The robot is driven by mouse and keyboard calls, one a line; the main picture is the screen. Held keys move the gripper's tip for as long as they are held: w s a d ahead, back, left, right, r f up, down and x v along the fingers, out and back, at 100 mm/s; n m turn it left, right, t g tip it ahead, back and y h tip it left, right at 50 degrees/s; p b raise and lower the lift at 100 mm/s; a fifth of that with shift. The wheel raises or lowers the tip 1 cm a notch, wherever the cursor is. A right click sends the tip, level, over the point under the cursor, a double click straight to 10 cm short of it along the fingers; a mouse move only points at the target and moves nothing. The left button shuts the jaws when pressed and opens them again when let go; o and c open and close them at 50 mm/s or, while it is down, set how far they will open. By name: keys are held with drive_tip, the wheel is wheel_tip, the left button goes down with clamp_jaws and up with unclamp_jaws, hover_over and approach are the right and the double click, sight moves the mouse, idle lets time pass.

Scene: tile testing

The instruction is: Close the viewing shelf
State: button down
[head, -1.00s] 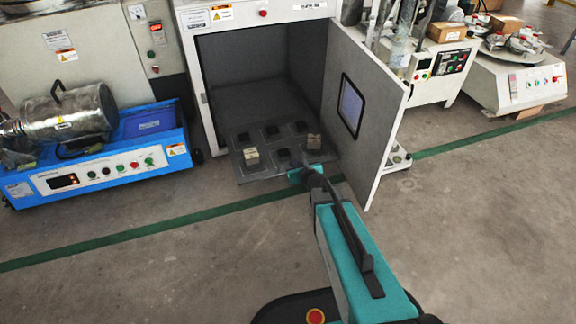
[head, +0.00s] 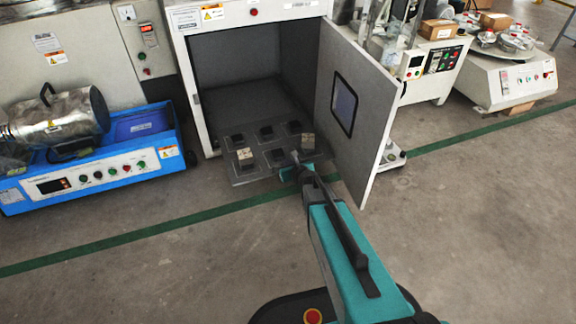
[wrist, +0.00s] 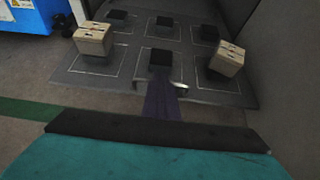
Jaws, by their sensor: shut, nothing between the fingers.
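The viewing shelf (head: 244,174) is a flat dark grey plate. It sticks out of the front of a white cabinet (head: 203,118), low near the floor. Several black square blocks and two pale boxes, a left one (head: 245,157) and a right one (head: 307,141), sit on it. My gripper (head: 296,157) is shut and empty at the shelf's front edge, right of the middle. In the wrist view its dark fingers (wrist: 164,98) point at the front middle block (wrist: 160,59), near a small metal handle (wrist: 180,86). I cannot tell whether they touch the shelf.
The cabinet door (head: 367,125), with a small window, stands open to the right of my gripper. A blue machine (head: 88,187) stands on the left. Another white machine (head: 437,68) is behind the door. The floor in front is clear, crossed by a green line (head: 180,219).

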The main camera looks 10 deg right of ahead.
sight(280, 157)
drive_tip(key=shift+b+x, duration=0.9)
drive_tip(key=shift+x, duration=2.7)
